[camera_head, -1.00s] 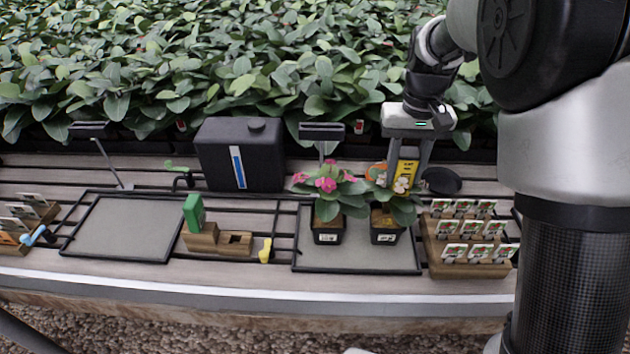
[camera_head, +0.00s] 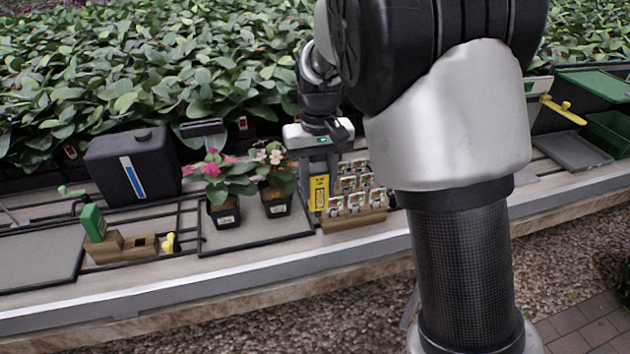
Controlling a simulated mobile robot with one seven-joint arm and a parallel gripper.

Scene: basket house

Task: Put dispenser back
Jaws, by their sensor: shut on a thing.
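My gripper (camera_head: 319,197) points down with its two fingers on either side of a yellow item with dark print (camera_head: 319,187), which I take to be the dispenser, and is shut on it. It is between the two potted flowers and the rack of small picture cards (camera_head: 352,220). The item's lower end is near the rack's left side; I cannot tell if it touches anything. A wooden block (camera_head: 125,249) on the left holds a green item (camera_head: 92,222) and has a dark opening in its top.
A pink-flowered pot (camera_head: 223,213) and a paler-flowered pot (camera_head: 276,205) stand on a grey tray (camera_head: 286,231). A black container (camera_head: 131,168) stands behind. A grey tray on the left (camera_head: 35,257) is empty. Green bins (camera_head: 608,130) are far right. Dense plants fill the back.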

